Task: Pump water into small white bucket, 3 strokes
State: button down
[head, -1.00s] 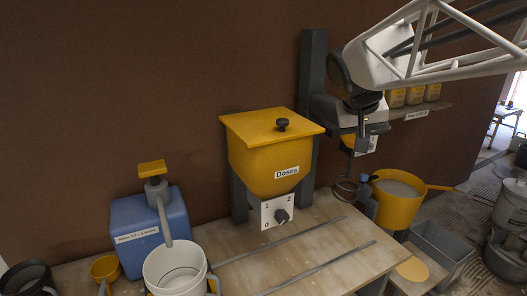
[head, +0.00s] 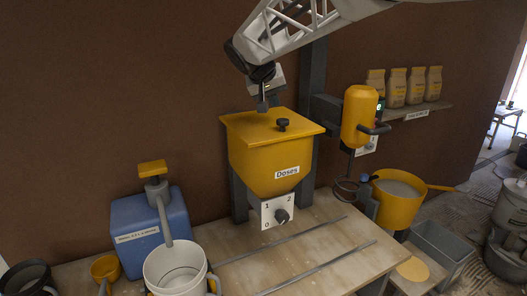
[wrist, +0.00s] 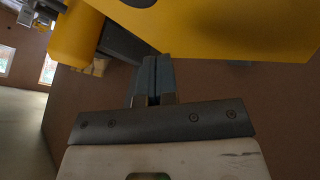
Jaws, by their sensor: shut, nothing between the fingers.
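The small white bucket (head: 172,268) stands at the front left of the bench, under the pump's grey spout. The water pump is a blue box (head: 150,222) with a white label and a yellow push handle (head: 152,168) on a grey stem, at full height above the box. My gripper (head: 262,106) is above the left part of the yellow hopper's lid, to the right of the pump and higher than it. In the wrist view its two grey fingers (wrist: 152,80) are together with nothing between them. The bucket and pump are outside the wrist view.
The yellow hopper (head: 262,158) labelled "Doses" has a dial (head: 282,215) below it. A yellow mixer (head: 361,115) hangs to its right, near a yellow bucket (head: 398,200). A small yellow cup (head: 104,268) is left of the white bucket. Bags (head: 415,87) line a shelf.

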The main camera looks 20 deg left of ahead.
jog(key=shift+n, duration=0.5)
jog(key=a, duration=0.3)
jog(key=a+f, duration=0.1)
jog(key=a, duration=0.3)
jog(key=w+a+f, duration=0.1)
jog(key=a, duration=0.2)
jog(key=shift+w+a, duration=0.1)
jog(key=shift+a, duration=0.3)
jog(key=a+f+n+t, duration=0.1)
jog(key=a+f, duration=0.3)
jog(key=a, duration=0.9)
jog(key=n+t+y, duration=0.1)
jog(key=n+y, duration=0.1)
send_over(150, 166)
notch_tip(150, 166, down, 8)
jog(key=shift+r, duration=0.2)
jog(key=shift+w+f, duration=0.1)
jog(key=shift+f, duration=4.25)
